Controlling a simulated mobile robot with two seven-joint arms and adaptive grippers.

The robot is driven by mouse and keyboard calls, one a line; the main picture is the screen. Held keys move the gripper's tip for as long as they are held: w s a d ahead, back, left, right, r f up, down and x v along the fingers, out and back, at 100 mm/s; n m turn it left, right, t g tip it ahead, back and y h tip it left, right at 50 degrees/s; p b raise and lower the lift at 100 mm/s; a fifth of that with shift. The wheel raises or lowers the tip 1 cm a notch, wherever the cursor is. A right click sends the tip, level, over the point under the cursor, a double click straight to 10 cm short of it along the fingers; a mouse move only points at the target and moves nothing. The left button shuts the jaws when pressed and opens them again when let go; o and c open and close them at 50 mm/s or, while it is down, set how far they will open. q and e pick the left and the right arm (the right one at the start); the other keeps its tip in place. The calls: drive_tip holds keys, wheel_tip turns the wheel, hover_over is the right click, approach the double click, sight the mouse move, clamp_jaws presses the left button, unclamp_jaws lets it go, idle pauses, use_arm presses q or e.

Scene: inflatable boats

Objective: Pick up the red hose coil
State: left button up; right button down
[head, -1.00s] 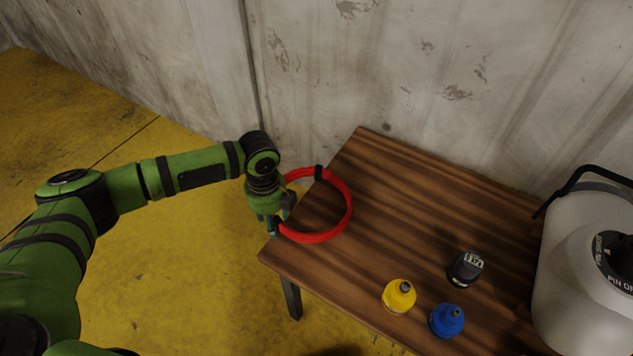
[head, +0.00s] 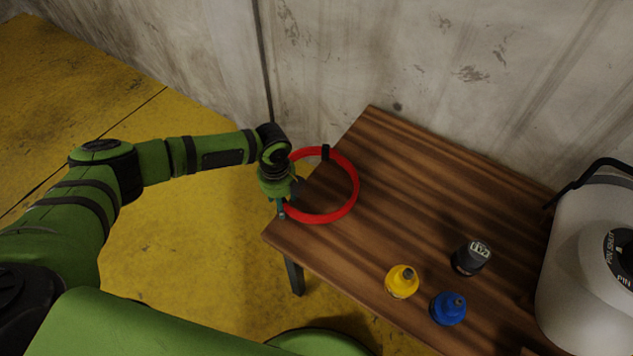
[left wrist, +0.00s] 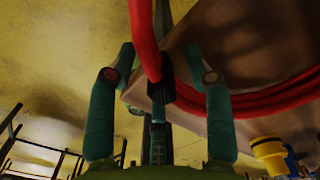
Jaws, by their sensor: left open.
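The red hose coil (head: 352,196) is a ring with black bands, at the left end of the wooden table (head: 420,200), its left side near the table's edge. My left gripper (head: 281,211) points down at the coil's left side and hides part of it. In the left wrist view the left gripper (left wrist: 168,75) is open, its two green fingers apart. A red stretch of the coil (left wrist: 143,35) with a black band (left wrist: 160,92) shows between the fingers. I cannot tell whether they touch it. My right gripper is not in view.
A yellow bottle (head: 402,282), a blue bottle (head: 447,308) and a black bottle (head: 470,257) stand toward the table's front right. A large white container (head: 590,265) is at the right. A concrete wall (head: 480,60) stands behind. The table's middle is clear.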

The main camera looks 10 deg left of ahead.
use_arm(q)
clamp_jaws()
drive_tip(key=shift+r, duration=0.1)
